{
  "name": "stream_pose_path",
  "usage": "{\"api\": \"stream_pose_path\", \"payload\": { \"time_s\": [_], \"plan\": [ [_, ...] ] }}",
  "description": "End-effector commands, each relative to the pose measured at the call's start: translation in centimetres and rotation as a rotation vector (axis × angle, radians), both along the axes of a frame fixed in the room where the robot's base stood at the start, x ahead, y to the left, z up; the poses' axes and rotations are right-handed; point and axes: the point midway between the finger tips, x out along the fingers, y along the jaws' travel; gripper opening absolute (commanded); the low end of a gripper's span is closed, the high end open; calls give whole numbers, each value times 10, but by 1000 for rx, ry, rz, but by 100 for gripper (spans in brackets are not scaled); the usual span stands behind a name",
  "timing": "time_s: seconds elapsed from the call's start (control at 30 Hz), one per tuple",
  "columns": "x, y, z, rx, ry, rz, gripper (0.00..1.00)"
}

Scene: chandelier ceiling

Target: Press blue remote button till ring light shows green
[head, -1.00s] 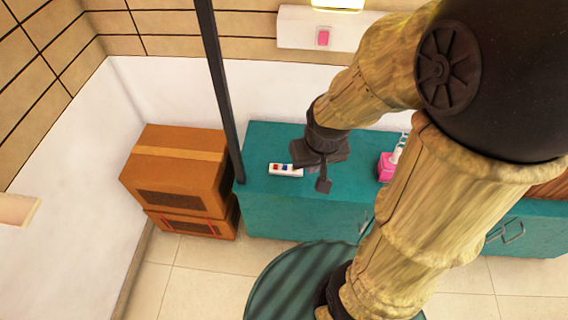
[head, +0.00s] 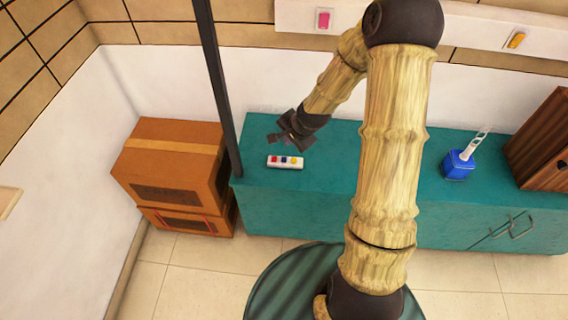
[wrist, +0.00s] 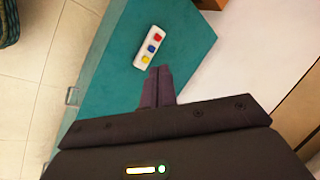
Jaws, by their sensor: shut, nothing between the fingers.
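The white remote (head: 285,166) lies on the teal cabinet (head: 335,185) near its left end, with a red, a blue (head: 284,160) and a yellow button in a row. In the wrist view the remote (wrist: 140,61) lies just beyond my fingertips, its blue button (wrist: 152,48) in the middle. My gripper (head: 282,139) is shut and empty, just behind the remote in the head view. In the wrist view my fingertips (wrist: 160,69) appear apart from the remote, near its yellow end; their height above the cabinet is hard to judge. No ring light shows.
A thin dark post (head: 217,85) stands left of the remote. Stacked cardboard boxes (head: 172,165) are further left. A blue holder (head: 458,165) and a wooden box (head: 545,145) stand on the right. A pink wall switch (head: 323,19) is above. The cabinet around the remote is clear.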

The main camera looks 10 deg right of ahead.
Motion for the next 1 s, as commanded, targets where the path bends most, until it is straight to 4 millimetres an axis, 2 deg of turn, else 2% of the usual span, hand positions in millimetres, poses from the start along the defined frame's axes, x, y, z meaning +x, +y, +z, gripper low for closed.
{"api": "stream_pose_path", "payload": {
  "time_s": [0.03, 0.1, 0.2, 0.33, 0.5, 0.83, 1.0],
  "plan": [
    [13, -1, -25, 70, -2, -86, 0],
    [31, -1, -46, 170, -12, -210, 0],
    [55, -3, -75, 324, -27, -393, 0],
    [81, -10, -101, 504, -39, -602, 0],
    [97, -16, -113, 626, -48, -738, 0],
    [98, -16, -113, 633, -48, -747, 0],
    [97, -16, -120, 632, -48, -747, 0]
  ]
}}
